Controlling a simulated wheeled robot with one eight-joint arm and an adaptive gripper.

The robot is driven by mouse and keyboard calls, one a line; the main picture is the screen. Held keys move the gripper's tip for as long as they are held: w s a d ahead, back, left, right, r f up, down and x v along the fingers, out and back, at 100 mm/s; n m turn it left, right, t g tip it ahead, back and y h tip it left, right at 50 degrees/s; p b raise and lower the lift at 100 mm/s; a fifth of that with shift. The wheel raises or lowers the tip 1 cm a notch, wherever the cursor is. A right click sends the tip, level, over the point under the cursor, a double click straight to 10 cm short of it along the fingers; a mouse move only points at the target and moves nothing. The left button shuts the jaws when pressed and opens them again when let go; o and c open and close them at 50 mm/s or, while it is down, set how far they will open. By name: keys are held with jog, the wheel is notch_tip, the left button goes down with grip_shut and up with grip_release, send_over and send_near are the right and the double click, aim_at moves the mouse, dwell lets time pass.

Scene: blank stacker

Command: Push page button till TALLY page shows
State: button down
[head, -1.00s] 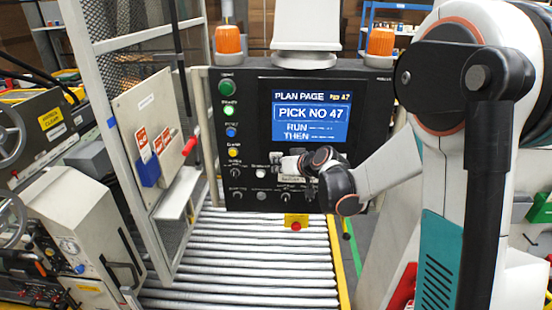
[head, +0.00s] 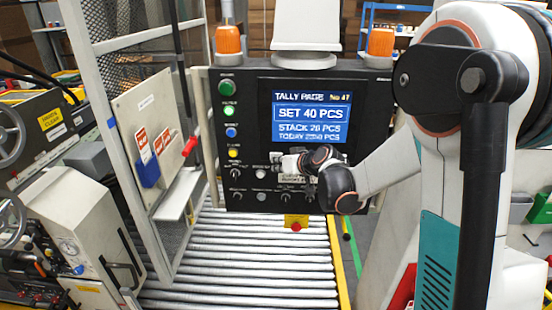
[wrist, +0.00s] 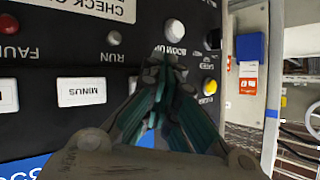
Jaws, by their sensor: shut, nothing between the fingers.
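The black control panel (head: 245,110) carries a blue screen (head: 310,117). The screen reads TALLY PAGE, No 47, SET 40 PCS, STACK 26 PCS and a smaller TODAY line. My gripper (head: 284,163) is shut and empty, in front of the panel just below the screen. In the wrist view its closed fingertips (wrist: 166,64) are close to the panel face, right of the white MINUS button (wrist: 82,92). I cannot make out a page button; the gripper hides part of that row. Whether the fingertips touch the panel is unclear.
Left of the screen is a column of coloured buttons, including a green one (head: 227,88). Knobs line the panel's lower edge. A roller conveyor (head: 245,255) lies below, and a mesh guard (head: 120,90) stands at left. Orange lamps (head: 228,40) top the panel.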

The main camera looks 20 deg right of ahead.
jog(key=shift+s, duration=0.1)
dwell(0.4)
jog(key=shift+s+a, duration=0.25)
jog(key=shift+s, duration=0.35)
jog(key=s, duration=0.1)
jog(key=s+a, duration=0.1)
jog(key=s, duration=0.2)
jog(key=shift+s+a+b, duration=0.25)
jog(key=shift+s+b, duration=0.1)
jog(key=shift+b, duration=0.05)
dwell(1.7)
jog(key=s+f+g+h+b, duration=0.1)
jog(key=s+f+b, duration=0.4)
jog(key=s, duration=0.5)
jog(key=s+f+g+h+b, duration=0.1)
jog(key=s+f+b, duration=0.4)
jog(key=s, duration=0.6)
jog(key=s+f+m+g+h+b, duration=0.1)
jog(key=s+f+g+h+b, duration=0.1)
jog(key=s+f+b, duration=0.3)
jog(key=s+b, duration=0.4)
jog(key=s, duration=0.1)
jog(key=shift+s+g, duration=0.25)
jog(key=shift+g, duration=0.05)
